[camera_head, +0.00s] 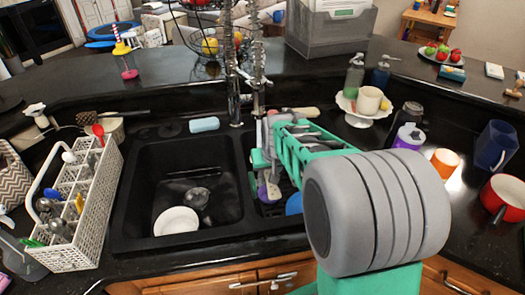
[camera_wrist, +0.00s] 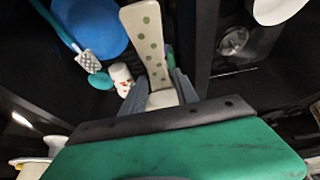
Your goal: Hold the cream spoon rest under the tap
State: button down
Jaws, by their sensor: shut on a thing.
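The cream spoon rest with green dots (camera_wrist: 152,45) is in my gripper (camera_wrist: 160,88) in the wrist view, with the jaws closed on its near end. Its long body points away from the jaws. In the head view a pale piece of it (camera_head: 270,190) shows below my gripper (camera_head: 264,168), over the right basin. The tap (camera_head: 258,85) has a coiled spring neck and rises behind the basins, beyond my gripper. My arm hides much of the right basin, and I cannot tell whether the spoon rest is directly below the spout.
The left basin (camera_head: 150,195) holds a white bowl (camera_head: 176,221) beside the drain. In the right basin lie a blue round dish (camera_wrist: 92,28), a brush (camera_wrist: 86,60) and a dotted white cup (camera_wrist: 121,75). A divider (camera_wrist: 190,40) separates the basins. A cutlery rack (camera_head: 85,205) stands left.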

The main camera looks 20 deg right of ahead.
jog(key=s+r+p, duration=0.1)
jog(key=s, duration=0.1)
jog(key=s+a+r+p, duration=0.1)
jog(key=r, duration=0.1)
jog(key=shift+s+r, duration=0.3)
jog(key=shift+s, duration=0.1)
jog(key=shift+s+r+p, duration=0.3)
jog(key=shift+s+p, duration=0.15)
jog(key=shift+s, duration=0.1)
jog(key=shift+f, duration=0.1)
